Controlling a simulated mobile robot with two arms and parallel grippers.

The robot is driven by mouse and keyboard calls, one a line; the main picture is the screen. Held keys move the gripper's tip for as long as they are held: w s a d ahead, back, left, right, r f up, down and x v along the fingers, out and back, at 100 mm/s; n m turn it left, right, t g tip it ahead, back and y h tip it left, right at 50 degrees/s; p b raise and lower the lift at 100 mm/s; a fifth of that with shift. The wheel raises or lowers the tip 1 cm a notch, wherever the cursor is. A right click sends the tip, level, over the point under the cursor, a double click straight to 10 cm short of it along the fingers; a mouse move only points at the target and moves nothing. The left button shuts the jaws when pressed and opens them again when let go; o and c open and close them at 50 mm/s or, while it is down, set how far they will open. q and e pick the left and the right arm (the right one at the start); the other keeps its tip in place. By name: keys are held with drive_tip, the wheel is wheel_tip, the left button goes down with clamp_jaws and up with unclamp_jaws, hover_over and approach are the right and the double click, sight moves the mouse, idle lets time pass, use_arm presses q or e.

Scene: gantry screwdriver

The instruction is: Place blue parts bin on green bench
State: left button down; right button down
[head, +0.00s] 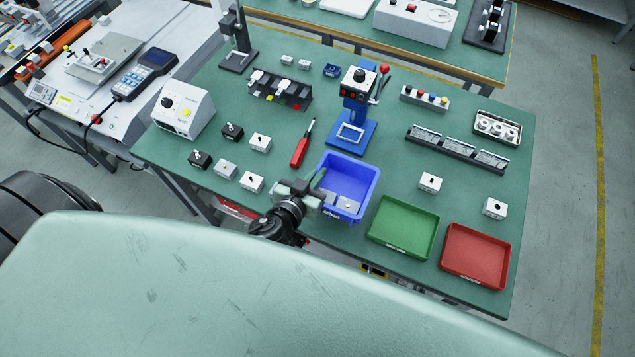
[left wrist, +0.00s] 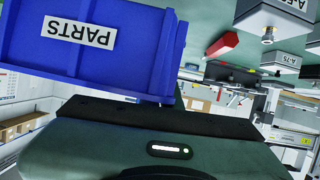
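The blue parts bin (head: 361,173) is at the front middle of the green bench (head: 395,160), its open top facing up. Whether its base touches the bench is unclear. A small grey item shows inside it. My left gripper (head: 319,189) is at the bin's front left corner, and its fingers overlap the rim there. In the left wrist view the bin's blue wall (left wrist: 135,45) with an upside-down PARTS label is close beyond the gripper body. The fingertips are hidden there, so whether they grip the wall is unclear. My right gripper is not in view.
A green tray (head: 404,226) and a red tray (head: 476,255) are right of the bin. A red screwdriver (head: 302,147) and small white and black boxes are to its left. A blue stand (head: 352,130) is directly behind it. Bare bench lies right of the stand.

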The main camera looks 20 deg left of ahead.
use_arm(q)
drive_tip(key=shift+f+b, duration=0.7)
drive_tip(key=shift+f, duration=1.4)
drive_tip(key=shift+f, duration=0.1)
drive_tip(key=shift+f+b, duration=0.15)
drive_tip(key=shift+b, duration=0.15)
drive_tip(key=c, duration=1.6)
unclamp_jaws()
drive_tip(key=shift+c, duration=0.2)
drive_tip(key=shift+s+r+p, duration=0.1)
drive_tip(key=shift+r+p, duration=0.2)
drive_tip(key=shift+p, duration=0.1)
drive_tip(key=b+v, duration=0.3)
drive_tip(key=v, duration=0.8)
drive_tip(key=shift+s+r, duration=0.2)
drive_tip(key=shift+s, duration=0.15)
